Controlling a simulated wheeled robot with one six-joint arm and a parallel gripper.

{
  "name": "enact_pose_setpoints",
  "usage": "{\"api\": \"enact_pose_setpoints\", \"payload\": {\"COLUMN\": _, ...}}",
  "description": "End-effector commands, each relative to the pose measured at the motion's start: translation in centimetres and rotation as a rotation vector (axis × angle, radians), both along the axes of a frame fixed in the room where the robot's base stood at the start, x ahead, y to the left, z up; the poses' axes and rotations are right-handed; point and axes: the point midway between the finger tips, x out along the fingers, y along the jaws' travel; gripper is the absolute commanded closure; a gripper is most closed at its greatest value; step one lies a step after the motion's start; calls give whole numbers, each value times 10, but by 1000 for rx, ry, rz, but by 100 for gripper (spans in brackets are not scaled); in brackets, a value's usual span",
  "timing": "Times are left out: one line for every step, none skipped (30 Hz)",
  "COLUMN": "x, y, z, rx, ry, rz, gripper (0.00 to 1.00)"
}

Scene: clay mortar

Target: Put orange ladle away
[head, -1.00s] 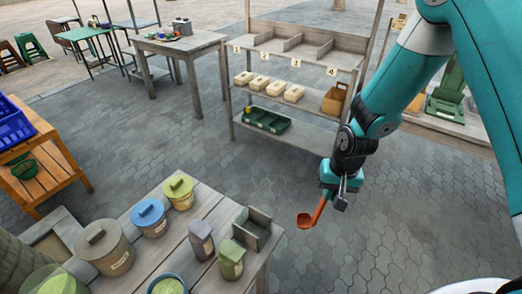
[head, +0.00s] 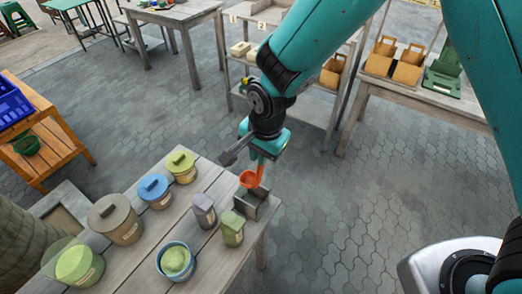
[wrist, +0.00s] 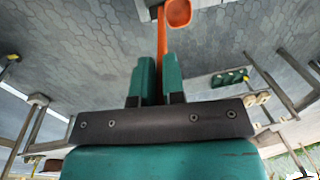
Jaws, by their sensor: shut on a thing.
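The orange ladle (head: 251,179) has a round bowl and a straight handle. My gripper (head: 262,160) is shut on its handle, and the bowl hangs below the jaws in the head view. In the wrist view the ladle (wrist: 162,38) runs out between the two teal fingers of my gripper (wrist: 160,82), with its bowl at the far end. In the head view the ladle overlaps a small grey open box (head: 257,207) at the right end of the wooden table (head: 205,240). I cannot tell whether the ladle touches this box.
The table also holds a yellow-lidded pot (head: 181,166), a blue-lidded pot (head: 154,190), a brown-lidded pot (head: 115,219), a bowl of green stuff (head: 175,261) and two small canisters (head: 204,211). A shelf rack (head: 315,107) stands behind. Paving right of the table is clear.

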Motion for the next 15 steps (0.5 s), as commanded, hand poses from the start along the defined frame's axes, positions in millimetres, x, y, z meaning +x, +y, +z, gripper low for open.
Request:
{"api": "enact_pose_setpoints", "payload": {"x": 0, "y": 0, "z": -9, "rx": 0, "ry": 0, "rz": 0, "gripper": 100}}
{"api": "enact_pose_setpoints", "payload": {"x": 0, "y": 0, "z": -13, "rx": 0, "ry": 0, "rz": 0, "gripper": 100}}
{"api": "enact_pose_setpoints", "payload": {"x": 0, "y": 0, "z": -17, "rx": 0, "ry": 0, "rz": 0, "gripper": 100}}
{"api": "enact_pose_setpoints", "payload": {"x": 0, "y": 0, "z": -20, "rx": 0, "ry": 0, "rz": 0, "gripper": 100}}
{"api": "enact_pose_setpoints", "payload": {"x": 0, "y": 0, "z": -23, "rx": 0, "ry": 0, "rz": 0, "gripper": 100}}
{"api": "enact_pose_setpoints", "payload": {"x": 0, "y": 0, "z": -27, "rx": -1, "ry": 1, "rz": 0, "gripper": 100}}
{"api": "enact_pose_setpoints", "payload": {"x": 0, "y": 0, "z": -31, "rx": -1, "ry": 1, "rz": 0, "gripper": 100}}
{"api": "enact_pose_setpoints", "payload": {"x": 0, "y": 0, "z": -34, "rx": -1, "ry": 1, "rz": 0, "gripper": 100}}
{"api": "enact_pose_setpoints", "payload": {"x": 0, "y": 0, "z": -38, "rx": -1, "ry": 1, "rz": 0, "gripper": 100}}
{"api": "enact_pose_setpoints", "payload": {"x": 0, "y": 0, "z": -41, "rx": -1, "ry": 1, "rz": 0, "gripper": 100}}
{"api": "enact_pose_setpoints", "payload": {"x": 0, "y": 0, "z": -44, "rx": -1, "ry": 1, "rz": 0, "gripper": 100}}
{"api": "enact_pose_setpoints", "payload": {"x": 0, "y": 0, "z": -49, "rx": 0, "ry": 0, "rz": 0, "gripper": 100}}
{"api": "enact_pose_setpoints", "payload": {"x": 0, "y": 0, "z": -52, "rx": 0, "ry": 0, "rz": 0, "gripper": 100}}
{"api": "enact_pose_setpoints", "payload": {"x": 0, "y": 0, "z": -55, "rx": 0, "ry": 0, "rz": 0, "gripper": 100}}
{"api": "enact_pose_setpoints", "payload": {"x": 0, "y": 0, "z": -59, "rx": 0, "ry": 0, "rz": 0, "gripper": 100}}
